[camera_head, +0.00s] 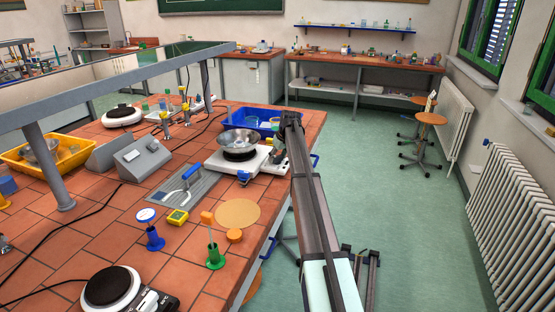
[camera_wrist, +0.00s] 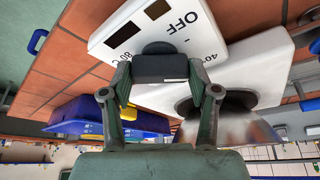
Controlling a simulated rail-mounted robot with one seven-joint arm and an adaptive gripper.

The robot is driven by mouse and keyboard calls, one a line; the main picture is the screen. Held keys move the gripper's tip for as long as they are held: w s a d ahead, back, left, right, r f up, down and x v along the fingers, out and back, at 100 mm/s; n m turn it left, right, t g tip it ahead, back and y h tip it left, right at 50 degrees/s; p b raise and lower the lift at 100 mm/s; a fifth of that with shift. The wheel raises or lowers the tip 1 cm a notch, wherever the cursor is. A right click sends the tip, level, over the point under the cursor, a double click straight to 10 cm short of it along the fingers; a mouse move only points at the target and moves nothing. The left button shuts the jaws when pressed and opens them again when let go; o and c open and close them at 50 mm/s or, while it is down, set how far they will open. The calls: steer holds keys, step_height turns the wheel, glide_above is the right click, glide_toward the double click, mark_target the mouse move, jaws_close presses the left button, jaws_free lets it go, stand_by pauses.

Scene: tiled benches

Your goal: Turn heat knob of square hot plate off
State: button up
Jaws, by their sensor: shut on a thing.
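The white square hot plate (camera_head: 222,163) stands near the right edge of the tiled bench, with a dark heating disc and a metal bowl (camera_head: 238,137) on top. In the wrist view its white front panel (camera_wrist: 112,38) carries the marks OFF, 80 and 40. The dark heat knob (camera_wrist: 160,67) sits just below the word OFF in this view, with a small white mark on its face. My gripper (camera_wrist: 161,76) is shut on the knob, one finger on each side. In the head view my gripper (camera_head: 279,150) is at the plate's right side and the knob is hidden.
A blue tray (camera_head: 262,114) stands behind the hot plate. Another hot plate (camera_head: 110,288) is at the front. Open floor lies right of the bench.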

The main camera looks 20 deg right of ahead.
steer(key=n, duration=0.1)
steer(key=n+y+b, duration=0.1)
steer(key=n, duration=0.1)
steer(key=shift+w+d+f+n, duration=0.1)
steer(key=shift+w+n, duration=0.05)
steer(key=shift+n, duration=0.15)
steer(key=shift+n+g+y+b, duration=0.6)
steer(key=shift+n+y+b, duration=0.1)
steer(key=shift+n, duration=1.1)
steer(key=o, duration=1.2)
steer(key=shift+c, duration=0.2)
steer(key=v, duration=1.2)
